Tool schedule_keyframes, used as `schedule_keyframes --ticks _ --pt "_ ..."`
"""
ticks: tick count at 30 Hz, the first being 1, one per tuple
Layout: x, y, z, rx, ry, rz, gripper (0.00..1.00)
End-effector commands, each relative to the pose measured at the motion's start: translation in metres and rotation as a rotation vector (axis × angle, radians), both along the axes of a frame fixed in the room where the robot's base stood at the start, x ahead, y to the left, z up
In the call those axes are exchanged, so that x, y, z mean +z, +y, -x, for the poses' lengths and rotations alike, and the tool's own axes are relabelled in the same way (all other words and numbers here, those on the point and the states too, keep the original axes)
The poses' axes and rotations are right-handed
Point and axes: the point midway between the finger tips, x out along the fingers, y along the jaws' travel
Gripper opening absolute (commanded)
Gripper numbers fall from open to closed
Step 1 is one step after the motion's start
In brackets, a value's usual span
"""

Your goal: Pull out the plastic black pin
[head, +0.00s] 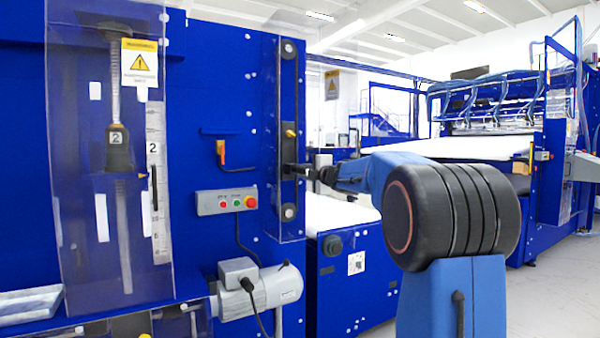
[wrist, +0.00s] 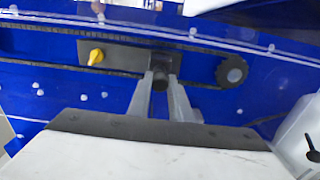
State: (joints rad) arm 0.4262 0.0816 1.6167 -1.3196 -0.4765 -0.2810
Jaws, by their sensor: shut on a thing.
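The black pin (wrist: 159,82) shows in the wrist view between the two grey fingers of my gripper (wrist: 161,80). The fingers are shut on it. It sits at a dark metal block (wrist: 125,55) on the blue machine. In the head view my gripper (head: 300,172) reaches the right edge of the machine at the block (head: 288,187), below the yellow knob (head: 291,133). The pin is too small and covered there to make out. I cannot tell how deep it sits in the block.
A black toothed wheel (wrist: 231,70) and a yellow knob (wrist: 97,57) flank the pin. A clear guard (head: 270,75) covers the machine edge. A button box (head: 226,201) and a grey motor (head: 262,288) are to the left and below.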

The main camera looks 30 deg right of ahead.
Motion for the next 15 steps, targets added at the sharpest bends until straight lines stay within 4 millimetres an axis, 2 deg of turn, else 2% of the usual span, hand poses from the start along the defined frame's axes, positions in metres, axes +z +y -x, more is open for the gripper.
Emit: schedule_keyframes --ticks 15 --pt "0.0001 -0.0002 0.0031 0.000 0.000 0.000 0.00"
